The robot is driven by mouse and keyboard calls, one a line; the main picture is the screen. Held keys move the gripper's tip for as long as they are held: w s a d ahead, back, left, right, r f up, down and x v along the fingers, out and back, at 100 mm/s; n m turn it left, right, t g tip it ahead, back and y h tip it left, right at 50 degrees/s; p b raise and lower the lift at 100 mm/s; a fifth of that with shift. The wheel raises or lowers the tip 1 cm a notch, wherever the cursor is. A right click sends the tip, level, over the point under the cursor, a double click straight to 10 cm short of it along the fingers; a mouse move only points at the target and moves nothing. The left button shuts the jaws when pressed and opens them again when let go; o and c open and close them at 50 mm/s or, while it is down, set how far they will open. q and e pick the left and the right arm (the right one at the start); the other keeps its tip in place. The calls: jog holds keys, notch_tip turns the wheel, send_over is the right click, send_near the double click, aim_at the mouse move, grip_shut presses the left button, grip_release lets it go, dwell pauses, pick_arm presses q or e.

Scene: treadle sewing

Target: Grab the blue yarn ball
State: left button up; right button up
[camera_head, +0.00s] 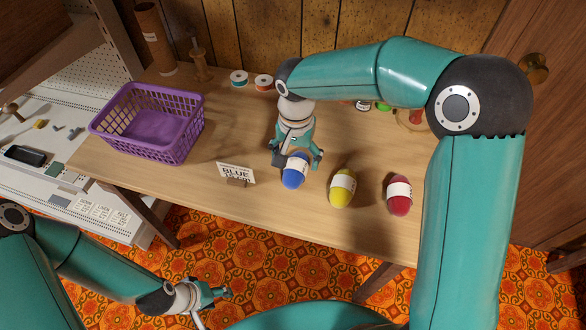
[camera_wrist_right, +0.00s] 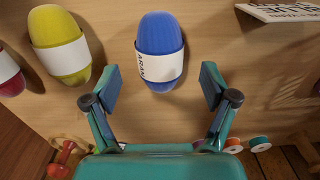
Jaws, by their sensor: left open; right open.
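The blue yarn ball (camera_head: 294,174) with a white label band lies on the wooden table, near its front edge. In the right wrist view the blue yarn ball (camera_wrist_right: 160,38) sits ahead of the fingertips, centred between them. My right gripper (camera_head: 297,160) is open right behind the ball; its fingers (camera_wrist_right: 160,88) are spread and nothing is between the tips. My left gripper (camera_head: 212,292) is open and empty, low over the patterned floor in front of the table. A card reading "BLUE" (camera_head: 236,173) stands left of the ball.
A yellow yarn ball (camera_head: 342,188) and a red yarn ball (camera_head: 399,195) lie to the right of the blue one. A purple basket (camera_head: 150,121) stands at the table's left. Thread spools (camera_head: 239,78) stand at the back. The table between basket and right gripper is mostly clear.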

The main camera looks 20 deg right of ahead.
aim_at(295, 162)
jog(key=f, duration=0.5)
jog(key=shift+w+d, duration=0.1)
jog(key=shift+w, duration=0.1)
jog(key=shift+c, duration=0.2)
jog(key=c, duration=1.1)
jog(key=shift+r, duration=0.1)
jog(key=shift+c, duration=0.2)
